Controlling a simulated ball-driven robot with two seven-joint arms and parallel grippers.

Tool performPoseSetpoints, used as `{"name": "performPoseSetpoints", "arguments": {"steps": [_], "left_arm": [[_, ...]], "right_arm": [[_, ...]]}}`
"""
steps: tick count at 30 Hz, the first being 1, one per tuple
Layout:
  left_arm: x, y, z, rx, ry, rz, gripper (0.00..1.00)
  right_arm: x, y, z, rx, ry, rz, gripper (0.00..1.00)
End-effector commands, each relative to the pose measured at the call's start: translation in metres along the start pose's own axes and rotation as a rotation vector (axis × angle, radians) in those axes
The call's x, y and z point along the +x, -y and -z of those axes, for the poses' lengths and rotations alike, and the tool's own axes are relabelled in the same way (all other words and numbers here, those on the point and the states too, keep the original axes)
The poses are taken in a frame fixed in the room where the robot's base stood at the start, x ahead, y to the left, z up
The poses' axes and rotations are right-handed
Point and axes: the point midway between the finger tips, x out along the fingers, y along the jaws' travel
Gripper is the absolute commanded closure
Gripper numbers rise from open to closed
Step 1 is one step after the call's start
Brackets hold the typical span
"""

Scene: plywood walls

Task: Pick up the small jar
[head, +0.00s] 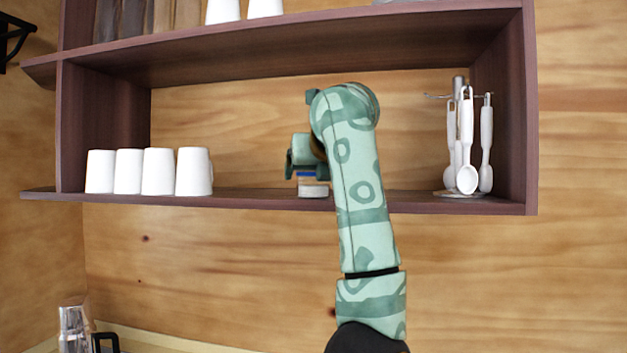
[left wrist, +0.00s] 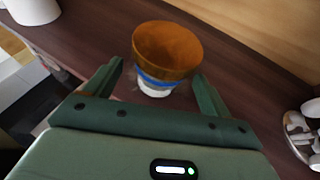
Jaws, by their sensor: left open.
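The small jar (head: 313,191) stands on the lower shelf, with a pale base and a blue band; my left gripper and arm hide part of it in the head view. In the left wrist view the jar (left wrist: 166,50) shows a wide orange-brown top, a blue band and a white base, and looks upright. My left gripper (head: 304,164) is open at the jar. In the left wrist view its two fingers (left wrist: 159,76) point toward the jar, one on each side; I cannot tell whether they touch it. My right gripper is not in view.
Several white cups (head: 157,172) stand on the shelf (head: 250,198) to the left. A rack with hanging white utensils (head: 467,150) stands to the right. The upper shelf board (head: 300,47) is above my arm. The shelf between cups and jar is clear.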

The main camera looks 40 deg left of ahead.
Motion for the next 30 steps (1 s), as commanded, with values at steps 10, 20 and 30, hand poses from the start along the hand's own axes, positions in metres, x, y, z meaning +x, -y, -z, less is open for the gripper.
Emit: {"name": "performPoseSetpoints", "arguments": {"steps": [10, 20, 30], "left_arm": [[0.042, 0.002, 0.002, 0.0, -0.001, -0.002, 0.17], [0.042, 0.002, 0.003, 0.0, -0.001, -0.002, 0.62], [0.041, 0.002, 0.001, 0.001, -0.001, -0.002, 0.7]], "right_arm": [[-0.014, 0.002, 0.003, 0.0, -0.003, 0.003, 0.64], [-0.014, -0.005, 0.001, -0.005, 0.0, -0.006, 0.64], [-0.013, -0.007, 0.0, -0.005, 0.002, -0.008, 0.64]]}}
